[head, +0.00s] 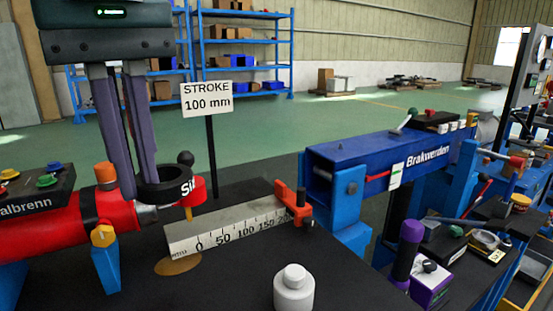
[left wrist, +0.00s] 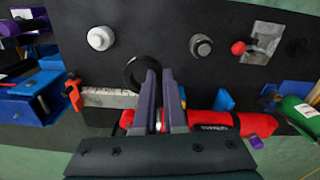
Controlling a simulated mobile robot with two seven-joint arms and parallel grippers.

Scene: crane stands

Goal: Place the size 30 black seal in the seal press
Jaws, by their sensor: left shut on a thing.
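A black ring-shaped seal (head: 172,193) with white lettering starting "Si" is at the tips of my left gripper (head: 137,190), which comes down from the upper left and is shut on it. In the head view the seal is just in front of the rod end of a red cylinder (head: 65,228). In the left wrist view the ring (left wrist: 130,80) shows beyond the fingertips (left wrist: 162,75), lying nearly face-on. The size marking is not readable. I cannot tell for sure which fixture is the seal press. My right gripper is not in view.
A scale bar (head: 225,232) lies on the dark bench, with an orange clamp (head: 290,200) at its far end. A "STROKE 100 mm" sign (head: 208,98) stands behind. A white knobbed cylinder (head: 293,290) stands in front. A blue beam (head: 380,160) and a purple-handled tool (head: 408,250) are right.

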